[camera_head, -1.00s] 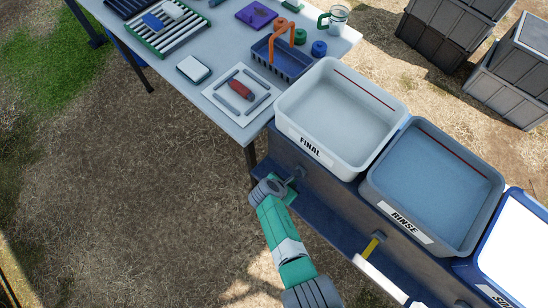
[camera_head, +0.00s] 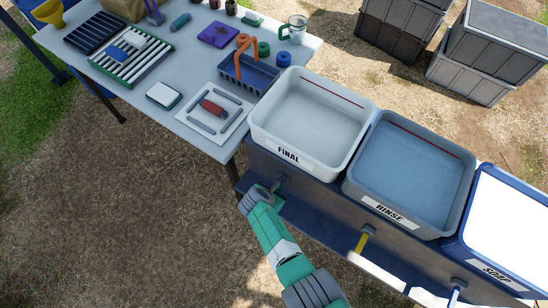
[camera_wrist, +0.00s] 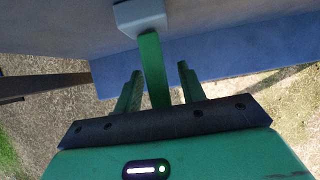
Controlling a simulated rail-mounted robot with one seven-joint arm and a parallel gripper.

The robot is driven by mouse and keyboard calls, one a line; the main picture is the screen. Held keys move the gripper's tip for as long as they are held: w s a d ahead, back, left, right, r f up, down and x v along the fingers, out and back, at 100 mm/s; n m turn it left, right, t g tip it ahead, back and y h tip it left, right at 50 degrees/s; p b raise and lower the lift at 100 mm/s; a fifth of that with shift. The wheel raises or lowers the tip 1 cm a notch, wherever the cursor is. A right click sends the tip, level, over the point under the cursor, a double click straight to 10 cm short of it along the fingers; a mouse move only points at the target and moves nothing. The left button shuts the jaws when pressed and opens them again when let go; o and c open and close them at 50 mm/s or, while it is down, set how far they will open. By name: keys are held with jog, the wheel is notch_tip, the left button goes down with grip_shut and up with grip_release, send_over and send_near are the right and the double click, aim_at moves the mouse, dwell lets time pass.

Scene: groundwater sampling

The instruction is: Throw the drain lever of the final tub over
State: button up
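The final tub (camera_head: 283,155) is white, labelled FINAL, and stands on the blue bench beside the table. Its drain fitting (camera_head: 278,184) sticks out of the bench front below the label. In the wrist view, the drain lever (camera_wrist: 154,70) is a green bar running from a grey block (camera_wrist: 141,17) down between my fingers. My gripper (camera_wrist: 158,82) is open, with one finger on each side of the lever and visible gaps to both. In the head view my gripper (camera_head: 258,197) is at the drain fitting; its fingertips are mostly hidden.
The rinse tub (camera_head: 387,211) and soap tub (camera_head: 492,268) stand to the right, with a yellow lever (camera_head: 362,242) below the rinse tub. A lower blue ledge (camera_head: 310,232) runs under the fittings. The table (camera_head: 200,68) holds sampling items. Open ground lies left of my arm.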

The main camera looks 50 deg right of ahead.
jog(key=p+v, duration=0.5)
jog(key=v, duration=0.2)
jog(key=shift+a+r, duration=0.2)
jog(key=shift+r, duration=0.15)
